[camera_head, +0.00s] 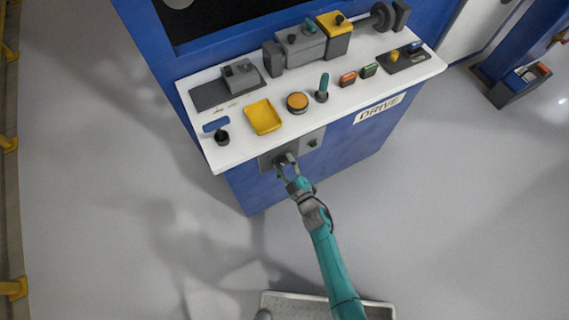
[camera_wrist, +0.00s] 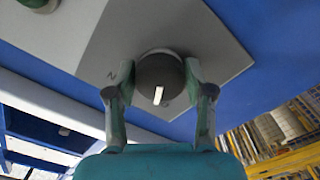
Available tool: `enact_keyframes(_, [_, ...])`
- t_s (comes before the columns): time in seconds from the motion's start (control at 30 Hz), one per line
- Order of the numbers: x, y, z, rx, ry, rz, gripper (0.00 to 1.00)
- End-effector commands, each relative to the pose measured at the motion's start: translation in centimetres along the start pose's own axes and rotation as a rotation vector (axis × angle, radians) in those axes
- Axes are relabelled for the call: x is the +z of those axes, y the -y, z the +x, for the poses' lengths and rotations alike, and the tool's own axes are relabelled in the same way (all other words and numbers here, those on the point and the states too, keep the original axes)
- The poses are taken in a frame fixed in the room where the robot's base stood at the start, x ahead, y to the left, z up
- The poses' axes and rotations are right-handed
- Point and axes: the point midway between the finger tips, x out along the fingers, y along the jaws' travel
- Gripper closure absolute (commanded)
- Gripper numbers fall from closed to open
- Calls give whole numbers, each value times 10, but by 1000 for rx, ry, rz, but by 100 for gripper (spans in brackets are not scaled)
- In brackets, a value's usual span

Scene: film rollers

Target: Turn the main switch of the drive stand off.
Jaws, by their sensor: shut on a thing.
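The main switch is a dark round knob (camera_wrist: 158,72) with a white pointer bar, on a grey plate (camera_wrist: 222,48) on the front of the blue drive stand (camera_head: 250,192). My gripper (camera_head: 285,162) reaches the plate below the worktop. In the wrist view its two fingers (camera_wrist: 160,78) are on the left and right sides of the knob, shut on it. In the head view the gripper covers most of the knob.
A second small control (camera_head: 313,143) sits right of the switch on the plate. The white worktop (camera_head: 225,152) overhangs just above, with a yellow tray (camera_head: 264,117), an orange button (camera_head: 297,101) and a green-handled lever (camera_head: 322,88). The floor around the stand's front is clear.

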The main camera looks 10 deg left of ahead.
Motion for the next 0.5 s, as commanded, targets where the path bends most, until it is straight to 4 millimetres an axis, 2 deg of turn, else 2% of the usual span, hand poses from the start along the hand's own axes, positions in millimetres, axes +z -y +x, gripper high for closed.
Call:
enact_keyframes(0.2, [0, 0, 0, 0, 0, -92, 82])
enact_keyframes(0.5, [0, 0, 0, 0, 0, -135, 82])
